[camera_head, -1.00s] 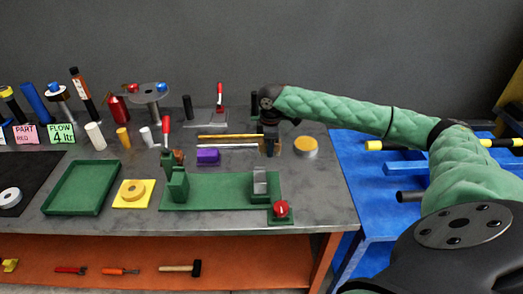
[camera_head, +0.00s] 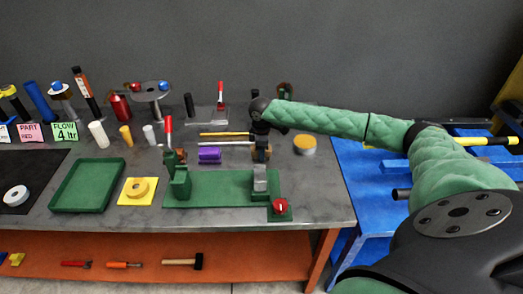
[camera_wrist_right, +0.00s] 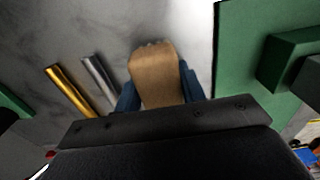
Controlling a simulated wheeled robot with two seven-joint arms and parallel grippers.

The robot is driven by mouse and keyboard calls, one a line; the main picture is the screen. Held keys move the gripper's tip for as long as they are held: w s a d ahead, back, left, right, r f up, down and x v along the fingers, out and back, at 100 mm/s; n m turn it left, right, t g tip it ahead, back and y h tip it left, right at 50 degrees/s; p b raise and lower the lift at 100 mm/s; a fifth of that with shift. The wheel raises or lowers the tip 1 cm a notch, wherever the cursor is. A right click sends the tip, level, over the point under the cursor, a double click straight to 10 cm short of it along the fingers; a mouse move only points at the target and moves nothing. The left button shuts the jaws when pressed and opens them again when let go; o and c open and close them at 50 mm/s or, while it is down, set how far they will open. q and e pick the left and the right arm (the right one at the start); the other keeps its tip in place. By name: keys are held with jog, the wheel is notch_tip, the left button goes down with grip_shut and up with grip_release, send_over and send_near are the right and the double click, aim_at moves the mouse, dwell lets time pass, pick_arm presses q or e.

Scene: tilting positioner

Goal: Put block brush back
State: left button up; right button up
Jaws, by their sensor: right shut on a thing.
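My right gripper (camera_head: 261,143) points down over the grey bench, behind the green fixture. It is shut on the block brush (camera_head: 261,154), a tan wooden block of which only the lower part shows below the gripper. In the right wrist view the brush (camera_wrist_right: 155,77) sits between two blue fingers (camera_wrist_right: 157,92), with its rounded end pointing away from the palm. I cannot tell whether its underside touches the bench. My left gripper is not in view.
A yellow rod (camera_head: 226,134), a silver rod (camera_head: 226,143) and a purple block (camera_head: 209,155) lie left of the brush. A yellow-topped disc (camera_head: 304,144) stands to its right. The green fixture plate (camera_head: 220,190) is in front. A green tray (camera_head: 87,186) is further left.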

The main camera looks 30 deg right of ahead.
jog(key=o, duration=0.5)
jog(key=shift+f, duration=0.1)
jog(key=shift+c, duration=0.2)
jog(key=o, duration=0.4)
jog(key=shift+r, duration=0.2)
notch_tip(320, 180, up, 11)
jog(key=b, duration=0.4)
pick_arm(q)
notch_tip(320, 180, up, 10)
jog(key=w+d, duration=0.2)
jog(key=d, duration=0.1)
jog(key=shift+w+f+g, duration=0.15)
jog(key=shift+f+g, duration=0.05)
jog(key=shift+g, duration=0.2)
pick_arm(e)
jog(key=shift+r, duration=0.45)
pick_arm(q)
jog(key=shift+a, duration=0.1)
